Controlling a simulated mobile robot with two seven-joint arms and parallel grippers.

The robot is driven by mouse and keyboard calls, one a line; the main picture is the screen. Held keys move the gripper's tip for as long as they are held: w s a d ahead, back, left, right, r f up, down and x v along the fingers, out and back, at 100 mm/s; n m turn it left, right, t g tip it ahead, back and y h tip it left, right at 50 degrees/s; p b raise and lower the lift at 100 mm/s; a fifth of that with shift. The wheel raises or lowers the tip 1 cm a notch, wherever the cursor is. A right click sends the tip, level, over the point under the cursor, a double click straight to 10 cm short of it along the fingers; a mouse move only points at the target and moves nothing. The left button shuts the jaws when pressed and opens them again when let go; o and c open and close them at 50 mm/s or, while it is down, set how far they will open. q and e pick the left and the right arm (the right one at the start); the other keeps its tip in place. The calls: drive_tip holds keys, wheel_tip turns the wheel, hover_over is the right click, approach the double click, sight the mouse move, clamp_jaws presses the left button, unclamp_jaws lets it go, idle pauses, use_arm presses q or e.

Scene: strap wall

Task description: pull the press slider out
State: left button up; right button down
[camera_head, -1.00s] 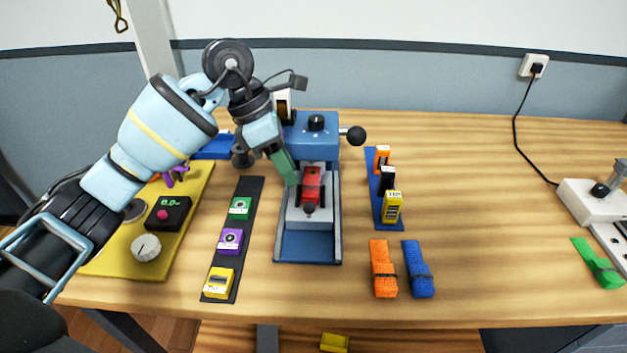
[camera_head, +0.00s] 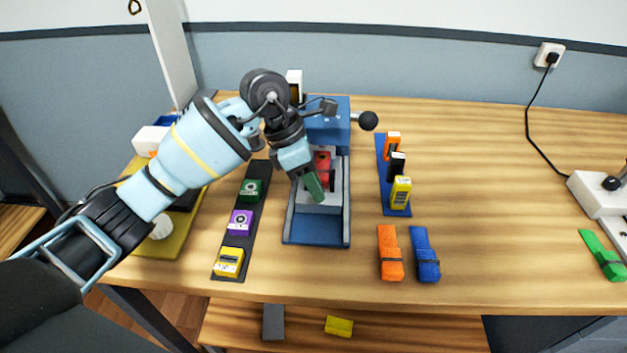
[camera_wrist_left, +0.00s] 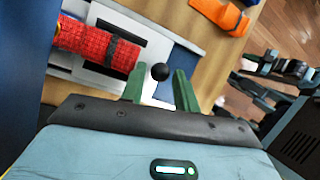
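The press (camera_head: 330,128) has a blue body at the back of the table and a blue track (camera_head: 316,233) running to the front. Its pale slider (camera_head: 322,209) sits in the track with a red strap roll (camera_head: 322,160) on it, partly hidden by my arm. The wrist view shows the slider plate (camera_wrist_left: 190,62), the red roll (camera_wrist_left: 97,43) with a dark band, and a black ball knob (camera_wrist_left: 160,72) by the plate. My left gripper (camera_head: 312,187) is over the slider's front. Its green fingers (camera_wrist_left: 159,88) are apart, with the knob appearing between them; contact cannot be told.
A dark strip (camera_head: 243,215) with green, purple and yellow blocks lies left of the press. A blue strip (camera_head: 398,207) with small boxes stands right. Orange (camera_head: 390,254) and blue (camera_head: 426,254) straps lie at front right. A black lever knob (camera_head: 368,121) sticks out from the press.

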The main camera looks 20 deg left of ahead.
use_arm(q)
clamp_jaws()
use_arm(e)
drive_tip(key=shift+s, duration=0.1)
use_arm(q)
drive_tip(key=shift+s, duration=0.1)
use_arm(e)
drive_tip(key=shift+r, duration=0.1)
